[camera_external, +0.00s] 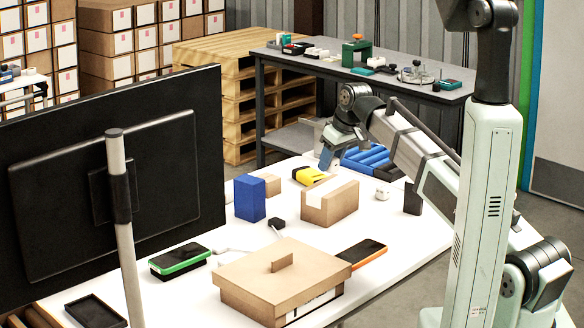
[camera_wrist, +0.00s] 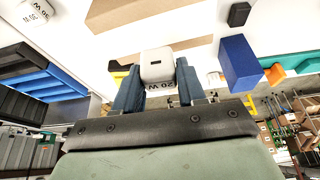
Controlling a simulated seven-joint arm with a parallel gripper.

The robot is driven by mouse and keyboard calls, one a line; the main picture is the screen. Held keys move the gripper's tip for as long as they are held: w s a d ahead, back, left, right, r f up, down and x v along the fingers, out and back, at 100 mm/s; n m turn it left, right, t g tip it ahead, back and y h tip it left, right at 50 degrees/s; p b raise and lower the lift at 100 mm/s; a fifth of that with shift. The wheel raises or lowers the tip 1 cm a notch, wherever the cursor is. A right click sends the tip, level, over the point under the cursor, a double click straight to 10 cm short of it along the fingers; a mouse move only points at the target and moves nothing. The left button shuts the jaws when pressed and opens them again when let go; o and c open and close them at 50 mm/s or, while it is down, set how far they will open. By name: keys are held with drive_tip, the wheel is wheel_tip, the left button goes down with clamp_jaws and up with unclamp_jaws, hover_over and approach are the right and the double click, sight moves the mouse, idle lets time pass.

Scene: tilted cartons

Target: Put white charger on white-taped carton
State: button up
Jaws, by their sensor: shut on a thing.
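My gripper (camera_external: 327,158) is shut on a white charger, with its blue fingers on either side of it. In the wrist view the charger (camera_wrist: 158,66) shows a dark port and a "20 W" mark. The white-taped carton (camera_external: 343,204) is a small brown box on the white table, with a pale tape strip on its top and near side. My gripper is above and behind it in the external view. In the wrist view brown carton surface (camera_wrist: 150,12) shows beyond the charger. A second white charger (camera_external: 382,192), marked "50 W" (camera_wrist: 28,16), lies right of the carton.
A blue box (camera_external: 249,198), a black block (camera_external: 277,223) and a yellow item (camera_external: 308,175) stand near the carton. A blue ribbed tray (camera_external: 367,158) lies behind. A larger lidded carton (camera_external: 270,288) and two phones are in front. A monitor (camera_external: 110,190) stands left.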

sight(331, 173)
drive_tip(key=shift+f, duration=1.8)
drive_tip(key=shift+f, duration=0.15)
drive_tip(key=o, duration=1.1)
drive_tip(key=v, duration=1.2)
